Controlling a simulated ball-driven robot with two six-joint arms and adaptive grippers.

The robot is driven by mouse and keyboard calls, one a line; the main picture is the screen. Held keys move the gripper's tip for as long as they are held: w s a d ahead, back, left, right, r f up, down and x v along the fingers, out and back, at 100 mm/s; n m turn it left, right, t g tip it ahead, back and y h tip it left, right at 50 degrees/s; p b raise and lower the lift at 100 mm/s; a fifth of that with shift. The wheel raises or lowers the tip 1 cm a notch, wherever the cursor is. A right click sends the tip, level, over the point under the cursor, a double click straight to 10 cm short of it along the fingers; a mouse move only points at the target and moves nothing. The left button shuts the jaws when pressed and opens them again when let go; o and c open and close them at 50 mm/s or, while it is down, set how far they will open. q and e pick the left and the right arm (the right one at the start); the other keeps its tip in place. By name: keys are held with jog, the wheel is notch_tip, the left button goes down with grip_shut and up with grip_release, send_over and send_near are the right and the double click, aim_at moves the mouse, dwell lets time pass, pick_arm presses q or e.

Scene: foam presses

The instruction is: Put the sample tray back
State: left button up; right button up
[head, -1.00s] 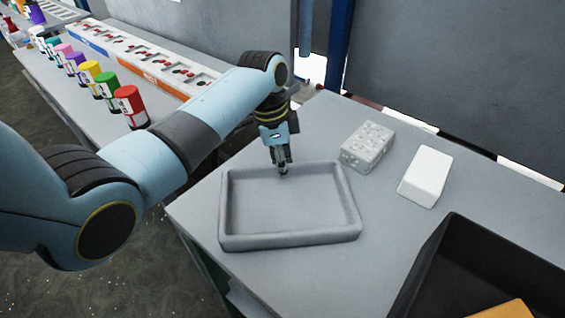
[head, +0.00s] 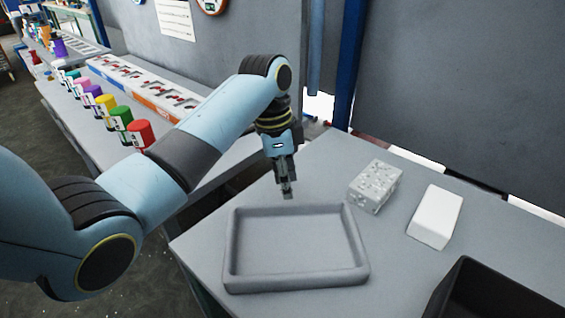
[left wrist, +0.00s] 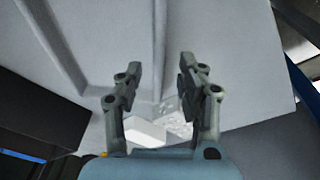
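The grey sample tray (head: 297,285) lies flat and empty on the grey table, near its left edge. Part of the tray fills the upper left of the left wrist view (left wrist: 110,50). My left gripper (head: 288,192) points down just above and behind the tray's far rim, apart from it in the head view. In the left wrist view its two fingers (left wrist: 158,78) stand apart with nothing between them. My right gripper is in neither view.
A speckled grey block (head: 374,187) and a white block (head: 435,217) lie right of the tray. A black bin (head: 490,295) stands at the front right. Coloured cans (head: 121,125) line another table at the left.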

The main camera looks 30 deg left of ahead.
pick_arm(q)
jog(key=r, duration=0.3)
jog(key=a+r, duration=0.1)
jog(key=r, duration=0.1)
jog(key=shift+s+r, duration=0.1)
jog(key=shift+r, duration=0.25)
